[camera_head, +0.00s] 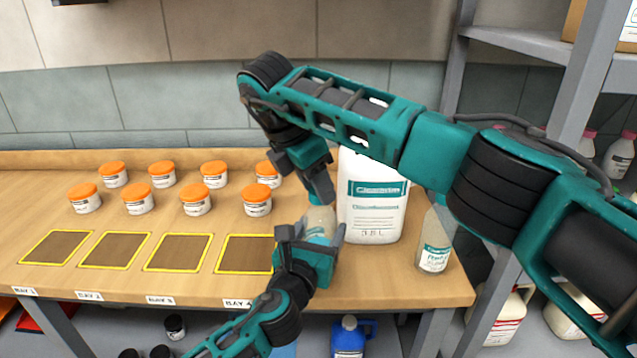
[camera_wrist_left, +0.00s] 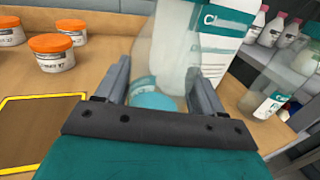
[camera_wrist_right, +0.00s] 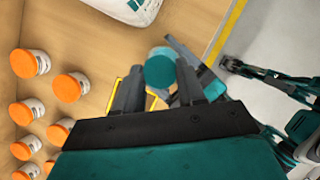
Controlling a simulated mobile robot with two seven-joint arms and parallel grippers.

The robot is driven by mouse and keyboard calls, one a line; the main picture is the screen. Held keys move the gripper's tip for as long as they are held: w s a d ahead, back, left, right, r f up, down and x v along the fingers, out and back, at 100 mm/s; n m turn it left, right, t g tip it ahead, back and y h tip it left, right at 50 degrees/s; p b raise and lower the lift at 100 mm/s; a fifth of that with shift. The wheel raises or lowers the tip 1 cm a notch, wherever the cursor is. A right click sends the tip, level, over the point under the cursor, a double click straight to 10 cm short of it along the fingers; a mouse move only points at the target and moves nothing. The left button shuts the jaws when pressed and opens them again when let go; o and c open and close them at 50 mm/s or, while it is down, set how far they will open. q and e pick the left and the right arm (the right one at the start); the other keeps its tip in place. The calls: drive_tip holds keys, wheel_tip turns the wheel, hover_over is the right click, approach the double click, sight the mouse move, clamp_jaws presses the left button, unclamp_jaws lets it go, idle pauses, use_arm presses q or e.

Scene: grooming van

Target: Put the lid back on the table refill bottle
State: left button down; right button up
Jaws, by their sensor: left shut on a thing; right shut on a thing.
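A small clear bottle with a teal label (camera_head: 321,216) stands on the table, beside the big white jug. My left gripper (camera_head: 311,236) is shut around its body from the front; the left wrist view shows the bottle (camera_wrist_left: 162,55) between the fingers. My right gripper (camera_head: 319,192) points down right over the bottle's top. In the right wrist view a round teal lid (camera_wrist_right: 160,68) sits between its fingers. The fingers hide the bottle's mouth, so I cannot tell whether the lid touches or sits on it.
A large white jug (camera_head: 371,205) stands close behind and right. Another clear bottle (camera_head: 436,240) is near the table's right end. Several orange-lidded jars (camera_head: 138,199) stand at left, behind yellow-edged bay mats (camera_head: 115,251). A grey shelf (camera_head: 583,100) rises at right.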

drive_tip(key=shift+m+g, duration=0.4)
drive_tip(key=shift+m, duration=0.7)
drive_tip(key=o, duration=1)
drive_tip(key=shift+r, duration=0.1)
drive_tip(key=shift+r, duration=2.15)
drive_tip(key=shift+c, duration=0.5)
